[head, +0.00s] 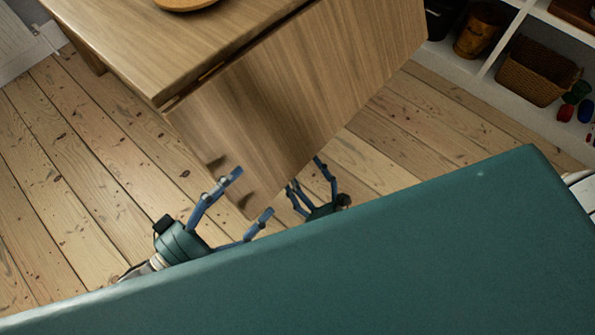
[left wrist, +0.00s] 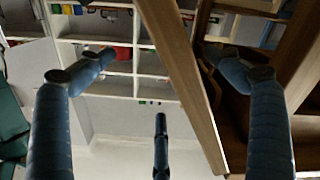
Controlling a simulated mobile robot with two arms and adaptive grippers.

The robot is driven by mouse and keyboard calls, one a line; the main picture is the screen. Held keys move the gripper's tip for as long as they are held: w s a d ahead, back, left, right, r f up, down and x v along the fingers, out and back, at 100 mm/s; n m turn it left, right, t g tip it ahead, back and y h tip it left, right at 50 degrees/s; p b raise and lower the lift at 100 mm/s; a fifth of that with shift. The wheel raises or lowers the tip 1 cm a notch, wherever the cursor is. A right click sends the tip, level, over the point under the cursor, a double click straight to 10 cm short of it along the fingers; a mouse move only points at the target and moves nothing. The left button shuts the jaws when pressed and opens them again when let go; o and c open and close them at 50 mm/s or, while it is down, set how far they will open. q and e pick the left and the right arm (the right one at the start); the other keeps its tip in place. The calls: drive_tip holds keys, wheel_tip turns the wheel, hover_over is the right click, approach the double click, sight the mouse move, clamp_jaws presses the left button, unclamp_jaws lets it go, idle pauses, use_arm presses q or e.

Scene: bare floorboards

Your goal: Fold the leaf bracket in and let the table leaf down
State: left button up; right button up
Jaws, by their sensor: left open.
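The wooden table (head: 140,40) stands at the upper left, and its leaf (head: 300,80) slopes down from the hinge line toward me. My left gripper (head: 252,192) is open at the leaf's near lower corner, one finger overlapping the leaf's face. In the left wrist view a wooden board edge (left wrist: 185,80), likely the leaf, runs between the spread fingers of this gripper (left wrist: 165,72). I cannot tell whether they touch it. My right gripper (head: 305,172) is just right of that corner, fingers apart, partly hidden by my body. I cannot make out the bracket; brown wooden parts (left wrist: 300,60) show under the table.
A round wooden item (head: 185,4) lies on the tabletop. A white shelf (head: 488,65) with a wicker basket (head: 535,72) and a brown bucket (head: 480,30) stands at the upper right. Bare floorboards (head: 60,170) are clear left of the table and between leaf and shelf.

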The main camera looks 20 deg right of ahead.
use_arm(q)
drive_tip(key=shift+w+a+f, duration=0.1)
drive_tip(key=shift+w+f, duration=0.1)
drive_tip(key=shift+f, duration=0.05)
drive_tip(key=shift+w+a+f+m+b, duration=0.35)
drive_tip(key=shift+w+f+m+b, duration=0.15)
drive_tip(key=shift+w+m+b, duration=0.1)
drive_tip(key=shift+w+a+f+m+b, duration=0.3)
drive_tip(key=shift+w+f+m+b, duration=0.2)
drive_tip(key=shift+w+b, duration=0.1)
drive_tip(key=shift+w+a, duration=0.15)
drive_tip(key=w+m, duration=0.1)
drive_tip(key=w+a+f+m+b, duration=0.1)
drive_tip(key=w+a+b, duration=0.1)
drive_tip(key=shift+w+f+m, duration=0.35)
drive_tip(key=shift+f+m, duration=0.05)
drive_tip(key=shift+a, duration=0.1)
